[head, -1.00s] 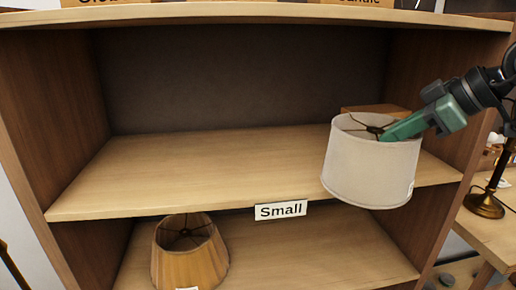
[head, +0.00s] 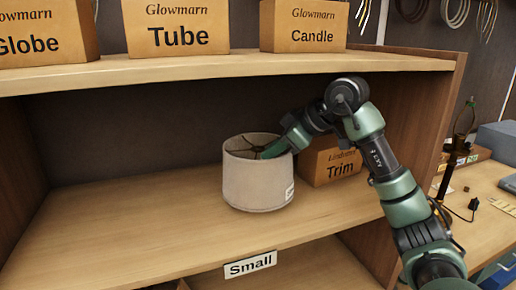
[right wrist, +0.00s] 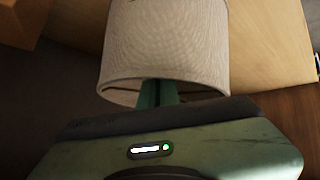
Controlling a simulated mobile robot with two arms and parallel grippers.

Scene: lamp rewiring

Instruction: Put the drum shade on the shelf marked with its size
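The white drum shade (head: 257,182) is over the middle shelf (head: 150,215) in the head view, upright, with a small printed label at its lower right. I cannot tell whether its bottom rim touches the board. The shelf's front edge carries a label, "Small" (head: 250,265). My right gripper (head: 272,150) reaches into the shade's open top at the spider fitting, and its fingertips are partly hidden there. The shade (right wrist: 165,45) fills the top middle of the right wrist view, with the green fingers (right wrist: 158,93) going inside its rim. My left gripper is not in view.
A "Trim" box (head: 332,162) stands on the same shelf right of the shade, close to my right arm. "Globe", "Tube" (head: 178,30) and "Candle" boxes stand on the shelf above. The shelf's left part is clear. A bench with a lamp stand (head: 455,170) is at right.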

